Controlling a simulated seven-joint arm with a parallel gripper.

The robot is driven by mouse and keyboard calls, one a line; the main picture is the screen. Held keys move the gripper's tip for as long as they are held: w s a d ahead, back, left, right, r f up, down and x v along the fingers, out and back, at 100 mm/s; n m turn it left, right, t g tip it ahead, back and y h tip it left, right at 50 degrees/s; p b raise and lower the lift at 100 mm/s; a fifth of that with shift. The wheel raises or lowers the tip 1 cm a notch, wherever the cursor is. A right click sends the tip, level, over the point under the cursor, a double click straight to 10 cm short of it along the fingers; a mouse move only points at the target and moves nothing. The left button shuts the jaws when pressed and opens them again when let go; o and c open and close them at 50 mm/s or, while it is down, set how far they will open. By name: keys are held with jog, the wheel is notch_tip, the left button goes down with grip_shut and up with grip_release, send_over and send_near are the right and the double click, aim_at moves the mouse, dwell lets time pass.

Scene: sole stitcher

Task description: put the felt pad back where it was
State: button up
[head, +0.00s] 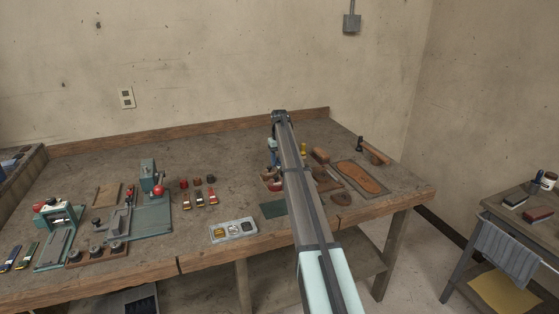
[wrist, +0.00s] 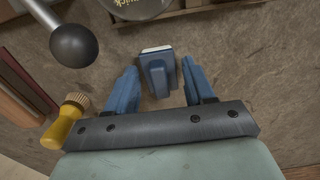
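In the wrist view my gripper (wrist: 159,68) points at the bench top with its two blue fingers spread apart. A small blue block with a pale, whitish top edge (wrist: 157,72) lies between and just beyond the fingertips, with gaps to both. I cannot tell whether this block is the felt pad. In the head view a flat dark green pad (head: 273,209) lies near the bench's front edge, left of my arm; it may be felt.
A dark ball knob on a rod (wrist: 73,45) stands close at the left, beside a yellow-handled brush (wrist: 62,130). A round lettered tin (wrist: 135,8) is at the top. A grey tray (head: 215,233) and a teal press (head: 149,215) stand left on the bench.

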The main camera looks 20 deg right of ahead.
jog(key=shift+o, duration=0.7)
notch_tip(320, 180, up, 12)
jog(key=shift+r, duration=0.15)
